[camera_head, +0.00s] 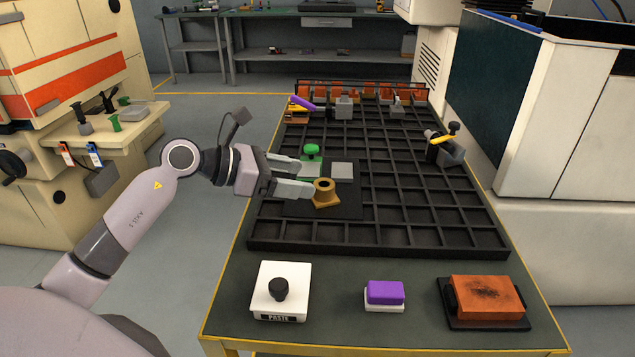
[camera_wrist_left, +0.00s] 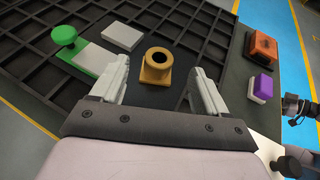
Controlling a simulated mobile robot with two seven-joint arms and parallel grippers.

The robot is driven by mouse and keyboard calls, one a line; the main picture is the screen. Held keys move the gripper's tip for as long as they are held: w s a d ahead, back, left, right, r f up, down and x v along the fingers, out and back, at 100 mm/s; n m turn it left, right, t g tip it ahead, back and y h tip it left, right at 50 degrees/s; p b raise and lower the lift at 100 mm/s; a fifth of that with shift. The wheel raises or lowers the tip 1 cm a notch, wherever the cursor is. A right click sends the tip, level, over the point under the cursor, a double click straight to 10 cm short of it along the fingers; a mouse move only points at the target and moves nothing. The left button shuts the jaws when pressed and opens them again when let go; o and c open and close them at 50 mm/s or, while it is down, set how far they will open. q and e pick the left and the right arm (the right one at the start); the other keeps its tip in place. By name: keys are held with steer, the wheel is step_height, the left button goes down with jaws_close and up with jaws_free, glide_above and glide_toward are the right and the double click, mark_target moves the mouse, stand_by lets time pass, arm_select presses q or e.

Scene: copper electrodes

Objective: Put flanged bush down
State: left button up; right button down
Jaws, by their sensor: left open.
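The flanged bush (camera_head: 324,191) is a brass-coloured ring on a squarish flange. It stands upright on a dark flat plate (camera_head: 347,204) set in the black grid tray. My left gripper (camera_head: 304,181) is open, its two light-grey fingers just left of the bush in the head view. In the left wrist view the bush (camera_wrist_left: 157,66) shows ahead of and between the open fingers (camera_wrist_left: 162,80), with visible gaps at both sides.
A green-knobbed piece (camera_head: 311,152) and a grey square block (camera_head: 343,171) sit just behind the bush. A white paste box (camera_head: 281,291), a purple block (camera_head: 385,292) and an orange block (camera_head: 486,297) are on the table's front strip. Grid cells at right are mostly empty.

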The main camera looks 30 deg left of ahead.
arm_select(q)
steer(key=shift+v, duration=2.45)
